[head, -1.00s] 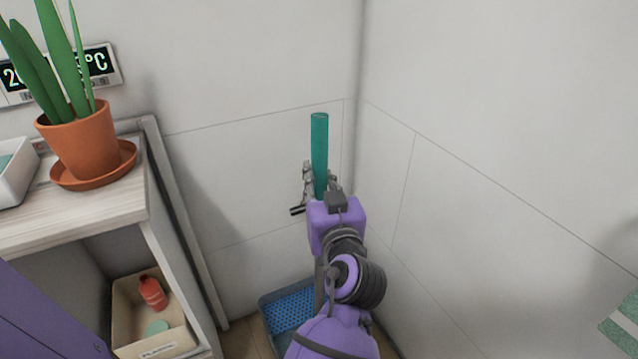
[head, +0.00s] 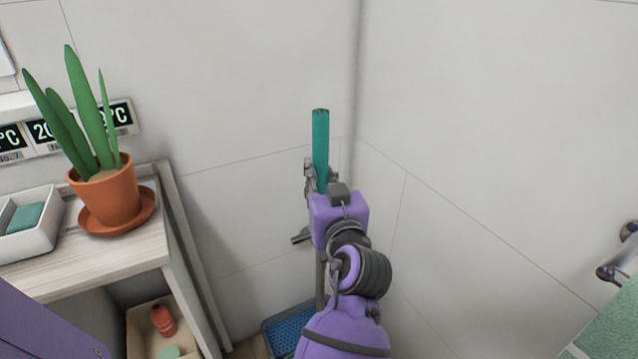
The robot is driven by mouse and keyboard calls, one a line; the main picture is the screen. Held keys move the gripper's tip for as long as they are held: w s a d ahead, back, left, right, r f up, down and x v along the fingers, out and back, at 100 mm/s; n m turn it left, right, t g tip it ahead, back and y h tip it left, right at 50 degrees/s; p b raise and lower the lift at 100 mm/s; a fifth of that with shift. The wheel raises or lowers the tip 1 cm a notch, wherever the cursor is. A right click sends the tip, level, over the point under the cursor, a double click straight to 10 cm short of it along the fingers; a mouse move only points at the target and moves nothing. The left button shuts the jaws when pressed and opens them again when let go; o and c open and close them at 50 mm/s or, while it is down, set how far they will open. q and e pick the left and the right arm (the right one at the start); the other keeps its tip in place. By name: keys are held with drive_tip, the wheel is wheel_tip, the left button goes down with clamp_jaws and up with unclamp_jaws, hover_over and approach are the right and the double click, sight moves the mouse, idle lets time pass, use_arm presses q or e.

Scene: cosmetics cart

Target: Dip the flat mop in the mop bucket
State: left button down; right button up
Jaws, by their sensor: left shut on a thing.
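The flat mop shows as a teal handle (head: 320,140) standing upright in front of the wall corner. Below it a thin grey shaft runs down behind my arm. My left gripper (head: 317,182) is shut on the teal handle near its lower part. The mop bucket (head: 287,330), dark with a blue perforated top, stands on the floor at the bottom of the picture. My arm and the frame edge hide part of it. The mop head is hidden, so I cannot tell whether it is in the bucket. My right gripper is not in view.
A wooden cabinet (head: 150,245) stands at the left. On it are a potted plant (head: 108,190) and a white tray (head: 40,225) with a green block. A beige bin (head: 145,320) with a red bottle (head: 163,320) sits inside. Walls close in behind and right.

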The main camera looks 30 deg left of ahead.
sight(322, 150)
use_arm(q)
wheel_tip(322, 150, up, 7)
drive_tip(key=p, duration=0.4)
drive_tip(key=shift+f, duration=0.2)
drive_tip(key=shift+r+p, duration=0.5)
drive_tip(key=shift+p, duration=0.05)
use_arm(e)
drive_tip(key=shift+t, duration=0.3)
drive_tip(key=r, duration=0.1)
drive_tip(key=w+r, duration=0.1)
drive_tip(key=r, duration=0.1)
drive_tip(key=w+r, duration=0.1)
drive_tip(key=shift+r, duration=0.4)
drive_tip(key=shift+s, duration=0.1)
use_arm(q)
drive_tip(key=shift+f, duration=0.1)
